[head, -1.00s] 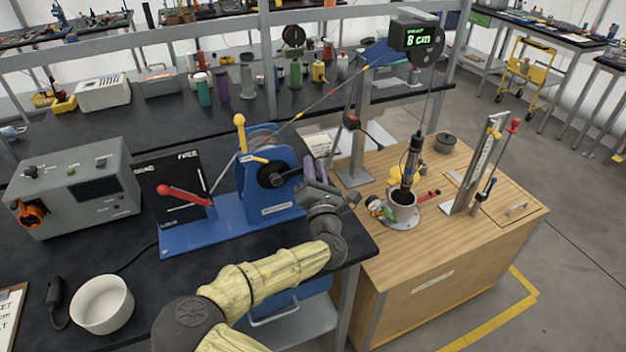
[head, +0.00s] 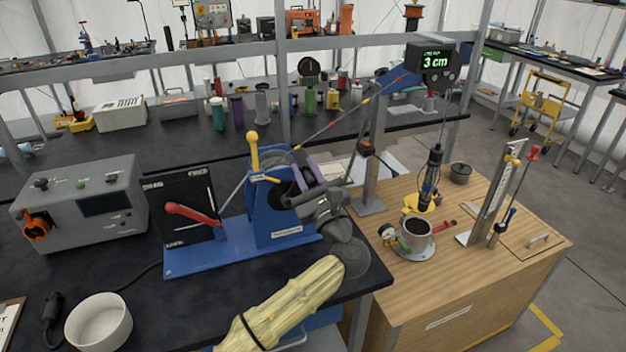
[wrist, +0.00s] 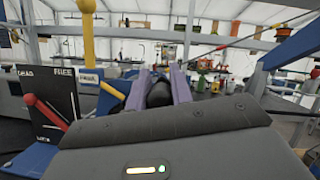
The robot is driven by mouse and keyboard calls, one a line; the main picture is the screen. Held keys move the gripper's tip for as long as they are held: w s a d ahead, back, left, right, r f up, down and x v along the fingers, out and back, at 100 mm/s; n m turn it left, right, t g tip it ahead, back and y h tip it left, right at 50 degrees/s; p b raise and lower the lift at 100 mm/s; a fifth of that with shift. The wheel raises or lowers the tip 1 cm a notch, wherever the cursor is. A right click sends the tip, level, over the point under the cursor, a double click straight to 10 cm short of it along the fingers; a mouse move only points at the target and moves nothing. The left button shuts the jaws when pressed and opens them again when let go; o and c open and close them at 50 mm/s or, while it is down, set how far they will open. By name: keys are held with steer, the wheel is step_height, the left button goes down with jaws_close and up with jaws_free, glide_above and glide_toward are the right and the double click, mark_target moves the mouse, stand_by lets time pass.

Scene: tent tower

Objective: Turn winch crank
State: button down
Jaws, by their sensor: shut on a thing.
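The blue winch (head: 272,222) stands on the dark bench. Its crank is mostly hidden behind my gripper (head: 306,184) in the head view. In the wrist view, the purple fingers of my gripper (wrist: 159,88) are shut on the dark crank handle (wrist: 159,95). A line runs from the winch up to a pulley box with a display (head: 433,61) reading 3 cm. A dark cylindrical probe (head: 431,178) hangs from it, its lower end just above the rim of the grey cup (head: 415,236) as seen here.
A red lever (head: 189,213) tilts across a black panel (head: 186,190) left of the winch. A yellow-knobbed lever (head: 254,152) stands up close to my gripper. A grey control box (head: 85,205) and white bowl (head: 99,322) are further left. The wooden cabinet (head: 470,285) is at right.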

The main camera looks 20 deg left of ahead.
steer(key=shift+s+a+n+g+y+b, duration=0.3)
steer(key=shift+s+a+n+g, duration=0.25)
steer(key=shift+n, duration=0.8)
steer(key=shift+s+a+n+g+y+b, duration=0.35)
steer(key=shift+a+n+g, duration=0.35)
steer(key=shift+n, duration=0.6)
steer(key=shift+s+a+n+g+y+b, duration=0.25)
steer(key=shift+s+a+n+g, duration=0.35)
steer(key=shift+n, duration=0.75)
steer(key=shift+w, duration=0.1)
steer(key=c, duration=1.3)
jaws_free()
steer(key=shift+a, duration=0.1)
steer(key=shift+o, duration=0.2)
steer(key=shift+r, duration=0.15)
